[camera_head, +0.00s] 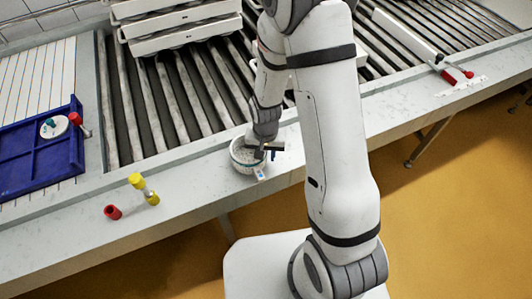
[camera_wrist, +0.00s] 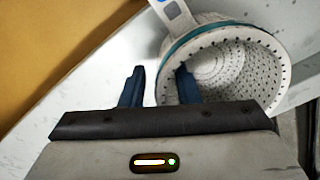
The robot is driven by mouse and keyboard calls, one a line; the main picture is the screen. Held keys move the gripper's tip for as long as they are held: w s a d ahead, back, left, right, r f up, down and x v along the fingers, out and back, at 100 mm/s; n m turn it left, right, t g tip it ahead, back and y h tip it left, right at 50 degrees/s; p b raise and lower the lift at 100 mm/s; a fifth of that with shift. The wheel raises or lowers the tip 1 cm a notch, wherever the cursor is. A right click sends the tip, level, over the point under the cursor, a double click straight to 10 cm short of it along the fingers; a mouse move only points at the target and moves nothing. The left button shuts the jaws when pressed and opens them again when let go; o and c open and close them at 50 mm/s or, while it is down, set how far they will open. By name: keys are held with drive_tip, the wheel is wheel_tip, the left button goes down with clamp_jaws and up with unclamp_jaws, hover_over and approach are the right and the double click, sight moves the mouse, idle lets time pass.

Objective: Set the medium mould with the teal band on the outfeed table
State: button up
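The medium mould with the teal band is a white perforated cup (camera_head: 243,160) standing on the pale ledge in front of the rollers in the head view. In the wrist view the mould (camera_wrist: 262,45) fills the upper right, its open mouth towards the camera, with the teal band below its rim and a white tag with a blue mark at its side. My gripper (camera_wrist: 159,82) is open. Its right finger overlaps the mould's mouth and its left finger is outside, with the near wall between them. Contact cannot be told. In the head view my gripper (camera_head: 264,153) is at the mould's right side.
A blue tray (camera_head: 40,165) with a white disc lies on a white slatted surface (camera_head: 35,75) at left. Stacked white trays (camera_head: 185,35) sit on the rollers (camera_head: 150,100). A white bar and red-handled items (camera_head: 450,74) are at right.

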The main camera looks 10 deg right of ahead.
drive_tip(key=shift+r, duration=0.1)
wheel_tip(320, 180, up, 12)
drive_tip(key=shift+r, duration=0.1)
drive_tip(key=s+d+r+n+t, duration=0.1)
drive_tip(key=s+d+r, duration=0.2)
drive_tip(key=s+r, duration=0.3)
drive_tip(key=s+d+r+n+t, duration=0.1)
drive_tip(key=s+d+r, duration=0.3)
drive_tip(key=s+r, duration=0.3)
drive_tip(key=shift+d+r+n+t, duration=0.3)
drive_tip(key=shift+r+n+t, duration=0.1)
drive_tip(key=shift+r, duration=1.1)
drive_tip(key=shift+s, duration=0.1)
